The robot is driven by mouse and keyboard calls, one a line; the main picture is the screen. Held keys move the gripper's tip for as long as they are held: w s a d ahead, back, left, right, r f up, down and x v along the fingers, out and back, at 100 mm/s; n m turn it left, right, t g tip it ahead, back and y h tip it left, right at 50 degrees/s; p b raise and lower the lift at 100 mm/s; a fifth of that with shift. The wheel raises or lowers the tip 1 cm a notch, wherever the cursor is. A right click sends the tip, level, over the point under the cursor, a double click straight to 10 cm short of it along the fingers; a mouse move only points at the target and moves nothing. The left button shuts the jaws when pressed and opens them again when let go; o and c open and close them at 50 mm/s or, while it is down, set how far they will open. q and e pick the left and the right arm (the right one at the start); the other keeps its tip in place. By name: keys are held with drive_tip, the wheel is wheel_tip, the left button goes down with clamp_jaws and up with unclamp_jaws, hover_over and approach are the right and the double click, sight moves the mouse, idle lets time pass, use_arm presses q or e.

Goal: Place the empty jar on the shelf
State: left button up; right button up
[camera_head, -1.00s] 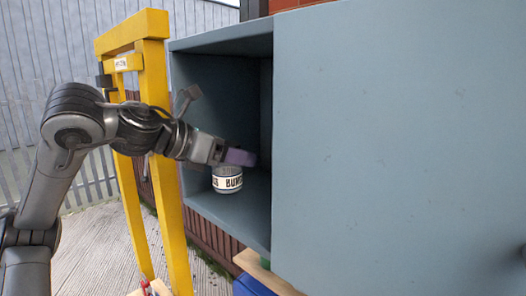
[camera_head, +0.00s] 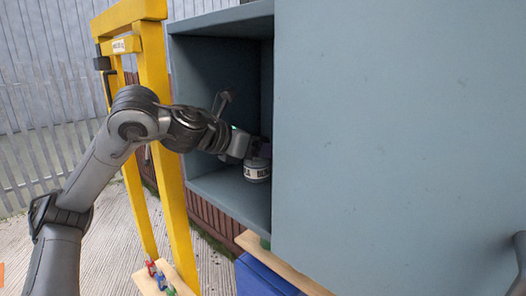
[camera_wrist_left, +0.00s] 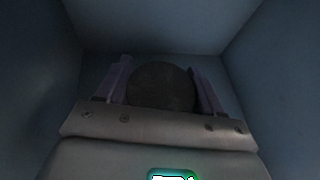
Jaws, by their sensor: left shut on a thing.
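The jar (camera_head: 257,171) is a small white and grey cylinder with dark lettering, inside the open blue-grey cabinet. Its lower part shows below my left gripper (camera_head: 262,150), whose fingers reach into the cabinet. In the left wrist view the jar's dark round top (camera_wrist_left: 162,86) lies between the two purple fingers of my left gripper (camera_wrist_left: 162,80), which is shut on it. The cabinet's shelf floor (camera_head: 222,196) is below the jar. I cannot tell whether the jar touches it. My right gripper is not in view.
The cabinet's large grey-blue front panel (camera_head: 400,130) fills the right side of the head view. A yellow frame (camera_head: 170,190) stands close to the left of the cabinet, behind my left arm. A blue box (camera_head: 262,277) and a wooden board (camera_head: 280,265) are below.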

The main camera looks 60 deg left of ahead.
use_arm(q)
drive_tip(key=shift+f, duration=0.2)
drive_tip(key=o, duration=1)
drive_tip(key=shift+r, duration=0.1)
drive_tip(key=shift+o, duration=0.2)
drive_tip(key=shift+r, duration=0.25)
drive_tip(key=shift+s, duration=0.3)
drive_tip(key=b+v, duration=0.2)
drive_tip(key=v, duration=0.9)
drive_tip(key=shift+s+b, duration=0.25)
drive_tip(key=shift+b, duration=0.1)
